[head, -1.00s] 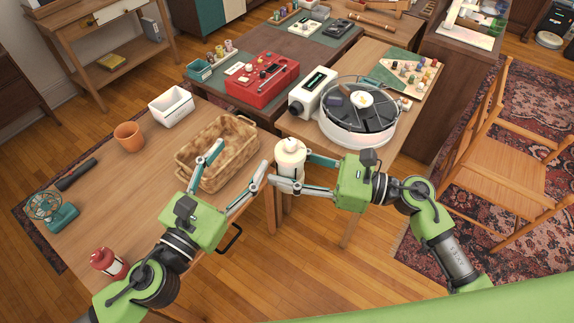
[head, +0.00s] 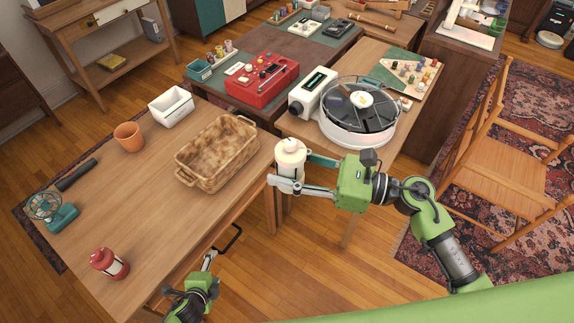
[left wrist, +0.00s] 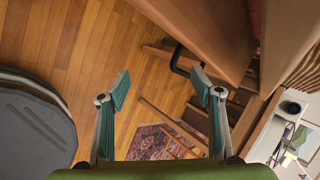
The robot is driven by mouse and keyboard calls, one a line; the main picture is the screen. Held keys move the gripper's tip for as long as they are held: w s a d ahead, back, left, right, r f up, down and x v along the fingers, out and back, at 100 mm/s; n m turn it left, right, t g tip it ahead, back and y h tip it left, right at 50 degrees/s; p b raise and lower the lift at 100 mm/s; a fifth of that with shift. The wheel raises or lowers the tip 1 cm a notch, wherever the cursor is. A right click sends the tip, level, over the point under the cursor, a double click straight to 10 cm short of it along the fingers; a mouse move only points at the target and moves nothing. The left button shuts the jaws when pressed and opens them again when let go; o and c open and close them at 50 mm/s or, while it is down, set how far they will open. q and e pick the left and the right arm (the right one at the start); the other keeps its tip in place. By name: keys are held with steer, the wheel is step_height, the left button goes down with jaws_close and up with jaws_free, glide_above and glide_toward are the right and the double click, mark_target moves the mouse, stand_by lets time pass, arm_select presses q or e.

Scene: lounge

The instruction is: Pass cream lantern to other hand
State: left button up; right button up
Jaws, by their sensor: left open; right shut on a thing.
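The cream lantern (head: 290,160) is upright in the head view, between the two tables. My right gripper (head: 290,172) is shut on it, with its fingers on either side of the lantern's body. My left gripper (head: 209,262) is low at the bottom of the head view, beside the front edge of the left table and well away from the lantern. In the left wrist view its two fingers (left wrist: 160,92) are spread wide with nothing between them. The lantern is not seen in that view.
The left table (head: 105,203) holds a wicker basket (head: 217,153), a red lantern (head: 109,263), a small fan (head: 52,211), a terracotta pot (head: 129,136) and a white bin (head: 171,106). A black handle (head: 229,240) juts from its front. A turntable (head: 360,115) stands behind my right gripper.

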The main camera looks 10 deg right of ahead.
arm_select(q)
steer(key=s+a+f+n+g, duration=0.1)
steer(key=s+f+n, duration=0.4)
steer(key=s, duration=0.6)
steer(key=s+a+f+n+g, duration=0.1)
steer(key=s+f+n+g, duration=0.3)
steer(key=s, duration=0.6)
steer(key=s+a+f+n+g+y, duration=0.1)
steer(key=s+f+n+g, duration=0.1)
steer(key=s+f+n, duration=0.5)
steer(key=s, duration=0.4)
steer(key=shift+s+a+f+n+g, duration=0.25)
steer(key=shift+s+n+g, duration=0.05)
steer(key=shift+s, duration=0.05)
